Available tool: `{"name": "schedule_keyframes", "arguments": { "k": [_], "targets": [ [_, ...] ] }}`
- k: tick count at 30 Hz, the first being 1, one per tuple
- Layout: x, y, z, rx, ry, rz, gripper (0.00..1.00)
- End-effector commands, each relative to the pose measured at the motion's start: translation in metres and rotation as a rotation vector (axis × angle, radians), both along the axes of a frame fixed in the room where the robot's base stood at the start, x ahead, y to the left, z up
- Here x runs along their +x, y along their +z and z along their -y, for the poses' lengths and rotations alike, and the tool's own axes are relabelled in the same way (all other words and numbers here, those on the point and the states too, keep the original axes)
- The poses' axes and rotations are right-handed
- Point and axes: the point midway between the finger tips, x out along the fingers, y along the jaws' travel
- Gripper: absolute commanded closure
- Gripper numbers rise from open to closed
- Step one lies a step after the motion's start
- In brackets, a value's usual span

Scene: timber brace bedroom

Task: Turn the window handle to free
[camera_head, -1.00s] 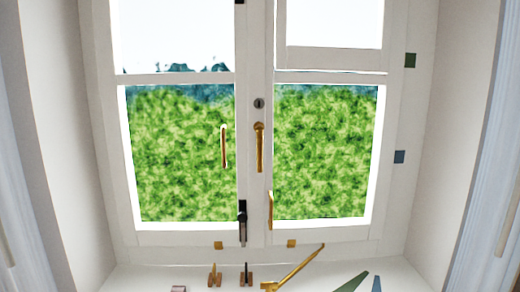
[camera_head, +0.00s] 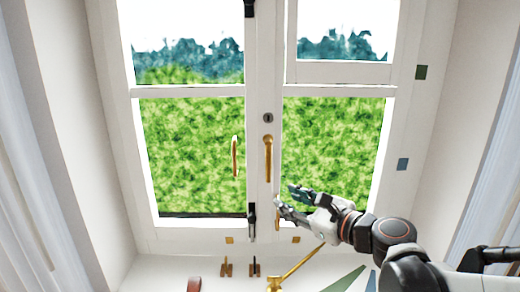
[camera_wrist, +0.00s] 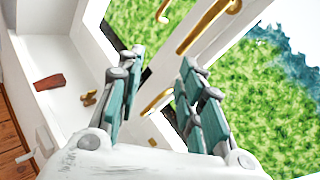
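The brass window handle (camera_head: 268,158) hangs straight down on the white middle post of the closed-looking window, below a dark round keyhole fitting (camera_head: 268,118). In the wrist view a brass lever that looks like this handle (camera_wrist: 205,28) lies beyond the fingertips, toward the top. My gripper (camera_head: 284,197) is below and slightly right of the handle in the head view, apart from it. In the wrist view its two teal-padded fingers (camera_wrist: 162,56) are spread, with nothing held between them.
A brass pull (camera_head: 235,156) is on the left sash; another (camera_head: 277,218) is partly behind my gripper. A dark bolt (camera_head: 251,222) is low on the post. A brass stay (camera_head: 297,266) and small brass catches (camera_head: 226,267) are at the sill. Deep white reveals flank the window.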

Motion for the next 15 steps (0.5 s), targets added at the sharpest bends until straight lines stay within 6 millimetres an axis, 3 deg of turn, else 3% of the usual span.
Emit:
{"name": "schedule_keyframes", "arguments": {
  "k": [1, 6, 15],
  "targets": [
    [0.007, 0.015, 0.007, 0.112, -0.031, -0.022, 0.66],
    [0.017, 0.033, 0.022, 0.36, -0.082, -0.071, 0.66],
    [0.039, 0.034, 0.01, 0.409, -0.086, -0.082, 0.66]
  ]
}}
